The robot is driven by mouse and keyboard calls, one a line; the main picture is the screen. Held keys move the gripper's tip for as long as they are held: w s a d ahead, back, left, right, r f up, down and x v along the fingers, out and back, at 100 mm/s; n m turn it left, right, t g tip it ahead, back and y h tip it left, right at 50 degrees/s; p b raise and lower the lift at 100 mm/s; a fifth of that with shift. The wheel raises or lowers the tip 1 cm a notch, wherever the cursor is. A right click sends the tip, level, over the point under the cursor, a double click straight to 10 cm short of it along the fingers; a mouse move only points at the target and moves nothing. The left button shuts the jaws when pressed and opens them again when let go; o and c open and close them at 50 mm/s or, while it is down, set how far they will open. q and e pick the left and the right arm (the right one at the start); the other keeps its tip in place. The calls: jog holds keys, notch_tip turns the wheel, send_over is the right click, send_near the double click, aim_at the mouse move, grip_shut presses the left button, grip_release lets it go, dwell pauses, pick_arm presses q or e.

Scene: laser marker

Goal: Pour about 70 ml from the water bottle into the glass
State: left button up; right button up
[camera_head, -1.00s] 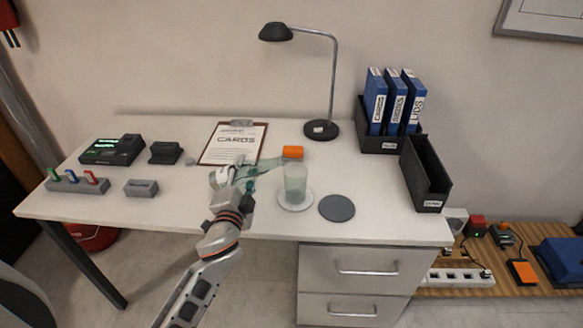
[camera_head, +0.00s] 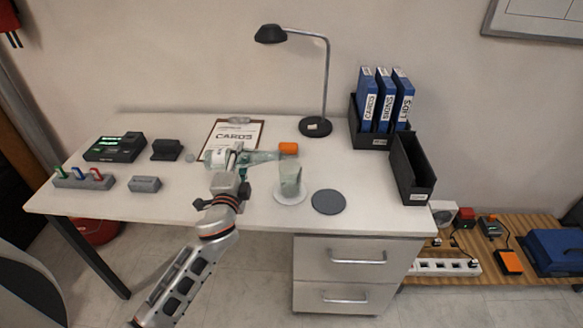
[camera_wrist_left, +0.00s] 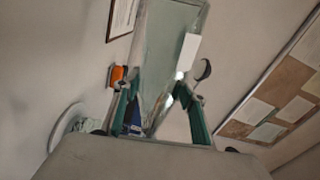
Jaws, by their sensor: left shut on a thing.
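My left gripper (camera_head: 232,170) is shut on the clear greenish water bottle (camera_head: 262,157). The bottle lies almost level above the desk, its length running left to right. It also fills the middle of the left wrist view (camera_wrist_left: 172,45), between the fingers (camera_wrist_left: 160,110). An orange piece (camera_head: 289,148) shows at the bottle's right end; I cannot tell whether it is attached. The clear glass (camera_head: 290,182) stands upright on a white round coaster (camera_head: 291,198), right of my gripper and nearer the desk's front. I cannot read the water level in either. My right gripper is out of view.
A dark grey disc (camera_head: 329,202) lies right of the glass. A clipboard (camera_head: 218,135) lies behind the bottle. A desk lamp (camera_head: 316,126) and black file boxes (camera_head: 410,170) stand farther back and right. Small devices (camera_head: 115,148) occupy the left side.

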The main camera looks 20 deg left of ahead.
pick_arm(q)
jog(key=shift+s+r, duration=0.1)
jog(key=shift+r, duration=0.25)
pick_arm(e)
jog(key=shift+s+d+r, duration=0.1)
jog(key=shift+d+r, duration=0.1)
pick_arm(q)
jog(key=shift+r, duration=0.15)
jog(key=shift+r+m+p, duration=0.15)
jog(key=shift+m+p, duration=0.15)
jog(key=shift+p, duration=0.1)
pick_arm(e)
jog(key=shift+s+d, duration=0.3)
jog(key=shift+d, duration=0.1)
pick_arm(q)
jog(key=shift+a+r, duration=0.1)
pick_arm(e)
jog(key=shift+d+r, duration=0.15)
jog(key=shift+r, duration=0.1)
pick_arm(q)
jog(key=shift+a+r+p, duration=0.15)
jog(key=shift+a+p, duration=0.05)
jog(key=shift+p, duration=0.15)
jog(key=shift+s+m, duration=0.1)
jog(key=shift+m, duration=0.2)
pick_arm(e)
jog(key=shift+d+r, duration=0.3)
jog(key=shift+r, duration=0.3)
